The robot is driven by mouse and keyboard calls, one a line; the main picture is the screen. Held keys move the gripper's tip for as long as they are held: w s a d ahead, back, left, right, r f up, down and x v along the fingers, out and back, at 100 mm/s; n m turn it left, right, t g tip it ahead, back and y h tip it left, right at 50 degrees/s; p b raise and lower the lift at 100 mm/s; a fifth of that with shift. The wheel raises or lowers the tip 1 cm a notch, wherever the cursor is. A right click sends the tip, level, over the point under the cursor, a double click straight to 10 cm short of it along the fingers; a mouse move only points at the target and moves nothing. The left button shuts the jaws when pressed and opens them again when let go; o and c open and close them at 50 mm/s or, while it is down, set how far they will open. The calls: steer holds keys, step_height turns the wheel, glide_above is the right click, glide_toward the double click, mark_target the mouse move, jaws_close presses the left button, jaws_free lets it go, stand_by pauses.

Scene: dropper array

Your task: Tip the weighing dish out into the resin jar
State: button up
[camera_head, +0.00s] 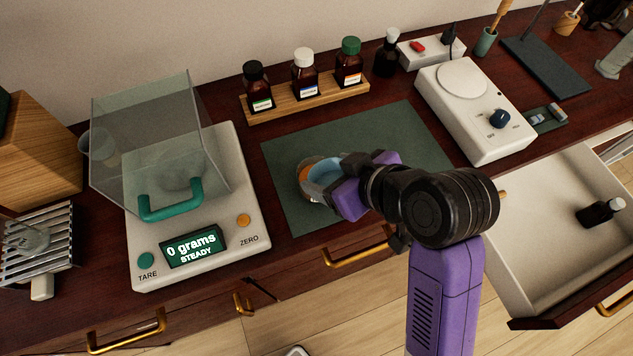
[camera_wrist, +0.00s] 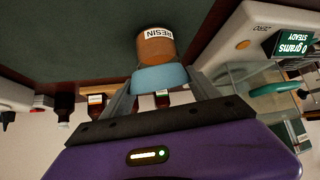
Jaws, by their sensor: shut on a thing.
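The resin jar (camera_wrist: 155,49) is amber-orange with a white label reading RESIN, which appears upside down in the wrist view. In the head view the jar (camera_head: 303,176) stands on the green mat and is partly covered. My gripper (camera_wrist: 160,84) is shut on a light-blue weighing dish (camera_wrist: 160,77). The dish (camera_head: 322,169) is at the jar's mouth in the head view, overlapping it. I cannot tell whether they touch, how far the dish is tilted, or what is inside either.
A scale (camera_head: 196,245) with a clear hood stands left, reading 0 grams. A wooden rack (camera_head: 285,108) of bottles stands behind the mat (camera_head: 405,125). A white hotplate-like device (camera_head: 475,115) and an open drawer (camera_head: 540,225) are at right. The mat's back right is clear.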

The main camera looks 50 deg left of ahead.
steer(key=f+y+b, duration=0.1)
steer(key=y+b, duration=0.1)
steer(key=b, duration=0.2)
steer(key=shift+d+f, duration=0.1)
steer(key=shift+f, duration=0.05)
steer(key=shift+r+p, duration=1.85)
steer(key=shift+r, duration=0.15)
